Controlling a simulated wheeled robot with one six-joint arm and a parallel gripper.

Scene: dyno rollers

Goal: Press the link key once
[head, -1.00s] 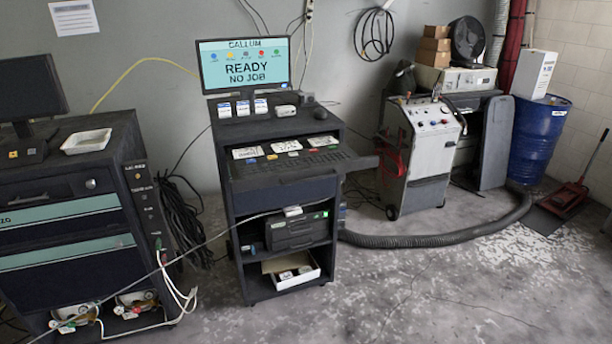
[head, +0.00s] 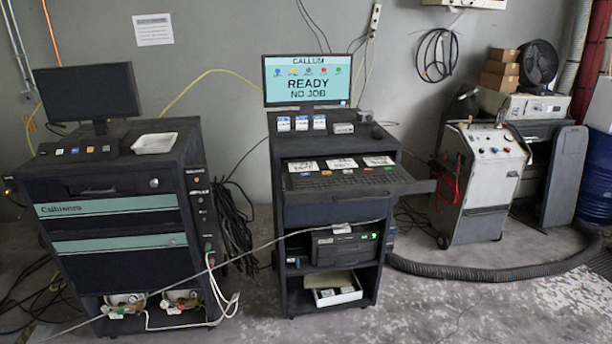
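I cannot make out which key is the link key; no label is legible at this size. A dark keyboard (head: 345,178) lies on the pulled-out tray of the middle cart (head: 292,212), with small coloured pieces and white cards behind it. A small box with coloured keys (head: 88,147) sits on top of the left cabinet (head: 110,187), in front of a dark monitor. The screen (head: 307,81) on the middle cart reads "CALLUM", "READY", "NO JOB". My gripper is not in view.
A white tray (head: 155,143) sits on the left cabinet. A pale cable (head: 262,236) runs across the fronts of both units. A wheeled machine (head: 482,185) and a thick grey hose (head: 480,271) are at right. The floor in front right is clear.

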